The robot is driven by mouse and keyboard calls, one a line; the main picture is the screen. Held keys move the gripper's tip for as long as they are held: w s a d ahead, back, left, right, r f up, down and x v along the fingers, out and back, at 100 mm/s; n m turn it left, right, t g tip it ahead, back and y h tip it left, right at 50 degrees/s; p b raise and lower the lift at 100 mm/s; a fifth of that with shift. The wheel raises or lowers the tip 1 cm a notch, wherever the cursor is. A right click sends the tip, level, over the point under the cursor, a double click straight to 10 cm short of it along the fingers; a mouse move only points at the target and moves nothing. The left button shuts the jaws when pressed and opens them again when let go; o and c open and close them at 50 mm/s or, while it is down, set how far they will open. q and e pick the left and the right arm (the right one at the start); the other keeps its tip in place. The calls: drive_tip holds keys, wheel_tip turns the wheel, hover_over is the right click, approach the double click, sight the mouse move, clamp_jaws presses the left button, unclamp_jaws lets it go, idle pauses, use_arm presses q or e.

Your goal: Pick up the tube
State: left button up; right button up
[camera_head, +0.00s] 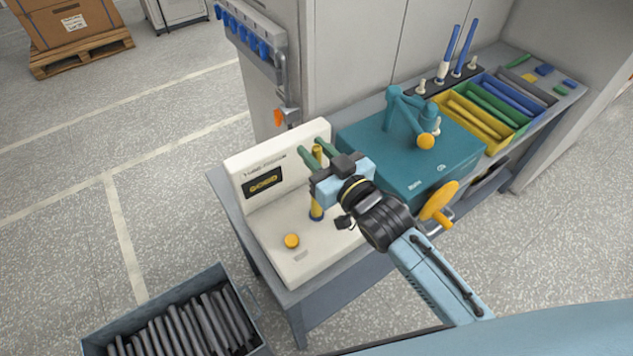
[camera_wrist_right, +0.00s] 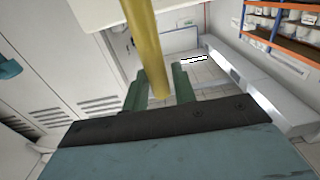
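A slim yellow tube (camera_head: 317,160) with a blue lower end stands upright on a cream station (camera_head: 290,262) with a labelled back panel. In the right wrist view the yellow tube (camera_wrist_right: 145,45) runs down from the top, its end showing between the green fingers. My right gripper (camera_head: 318,152) has its two green fingers on either side of the tube's upper part. The fingers are apart; in the right wrist view (camera_wrist_right: 160,85) a narrow gap shows on the tube's right side. The gripper body partly hides the tube's middle. My left gripper is not in view.
A teal machine (camera_head: 375,150) with a yellow handwheel (camera_head: 438,204) stands right of the station. Beyond it are yellow, green and blue bins (camera_head: 462,122) and a rack of upright rods (camera_head: 450,85). A grey crate (camera_head: 95,342) of dark rods is at lower left.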

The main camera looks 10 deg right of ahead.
clamp_jaws()
